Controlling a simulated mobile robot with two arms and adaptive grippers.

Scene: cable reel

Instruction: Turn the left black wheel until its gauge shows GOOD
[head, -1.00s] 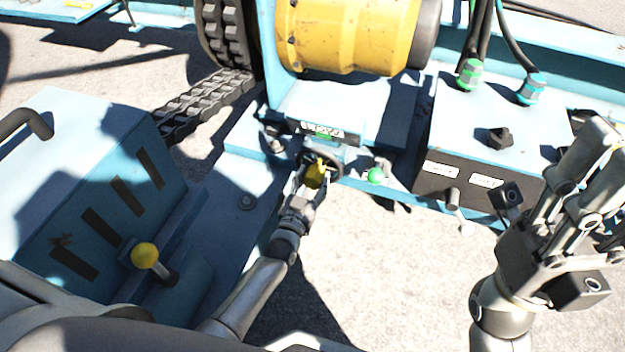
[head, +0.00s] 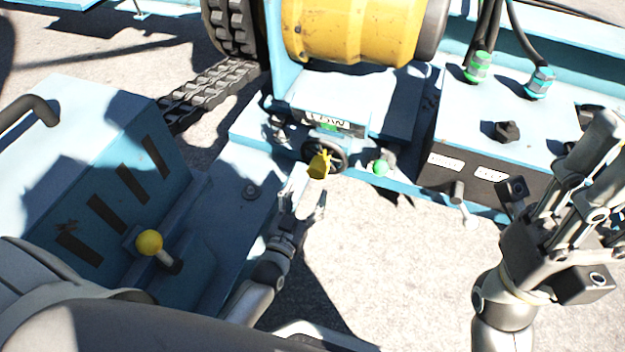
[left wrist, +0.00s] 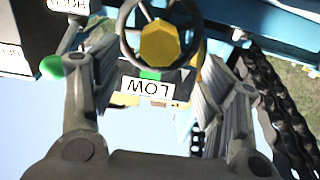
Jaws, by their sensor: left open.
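The left black wheel (head: 338,149) has a yellow hub (head: 319,166) and sits under a small gauge (head: 328,122) on the blue frame. The gauge text is too small to read in the head view. In the left wrist view, upside down, the gauge plate (left wrist: 147,88) reads LOW, beside a green patch (left wrist: 150,74). The wheel (left wrist: 126,42) and hub (left wrist: 160,42) lie ahead, between the fingers in the picture. My left gripper (head: 304,199) is open and empty, short of the wheel. My right gripper (head: 598,155) is at the right, away from the wheel; its finger opening is unclear.
A green ball knob (head: 380,168) is just right of the wheel. A black-fronted box (head: 480,172) with a lever stands further right. A chain (head: 205,98) runs behind.

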